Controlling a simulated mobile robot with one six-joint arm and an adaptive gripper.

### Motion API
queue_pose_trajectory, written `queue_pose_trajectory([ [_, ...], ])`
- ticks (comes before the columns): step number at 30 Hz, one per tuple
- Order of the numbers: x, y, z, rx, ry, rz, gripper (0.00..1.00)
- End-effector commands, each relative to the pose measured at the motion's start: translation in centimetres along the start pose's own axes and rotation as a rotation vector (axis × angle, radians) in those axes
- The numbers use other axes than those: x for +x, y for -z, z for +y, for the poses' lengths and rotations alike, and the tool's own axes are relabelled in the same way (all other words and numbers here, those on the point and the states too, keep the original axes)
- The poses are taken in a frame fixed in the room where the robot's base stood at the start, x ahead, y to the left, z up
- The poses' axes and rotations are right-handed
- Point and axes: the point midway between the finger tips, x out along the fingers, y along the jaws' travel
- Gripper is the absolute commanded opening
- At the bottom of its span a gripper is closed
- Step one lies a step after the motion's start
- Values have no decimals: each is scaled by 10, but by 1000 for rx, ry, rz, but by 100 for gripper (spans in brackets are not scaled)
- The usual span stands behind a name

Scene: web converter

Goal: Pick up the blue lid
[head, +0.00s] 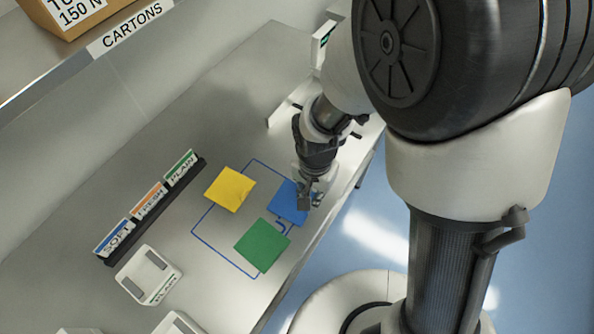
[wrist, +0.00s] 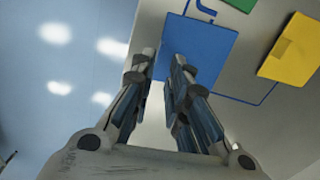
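The blue lid (head: 287,203) is a flat blue square lying on the metal table, at the right of a blue outlined area. In the wrist view the blue lid (wrist: 212,42) is just beyond my fingertips, and its left edge shows between them. My gripper (head: 310,202) points down at the lid's right side in the head view and covers part of it. In the wrist view my gripper (wrist: 163,66) has its two fingers apart with a narrow gap, and nothing is clearly held. I cannot tell whether a finger touches the lid.
A yellow square (head: 230,189) and a green square (head: 262,245) lie close by; both show in the wrist view. A dark rack (head: 157,210) holds SOFT, FRESH and PLAIN cards. A white container (head: 148,275) stands at the lower left. The table's edge is near the lid.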

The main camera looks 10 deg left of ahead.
Motion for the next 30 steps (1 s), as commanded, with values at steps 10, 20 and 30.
queue_pose_trajectory([
  [10, 28, -1, 1, 0, -3, -2, 15],
  [20, 59, -1, 0, 0, 0, 1, 15],
  [30, 58, -1, 0, 0, 0, 1, 0],
])
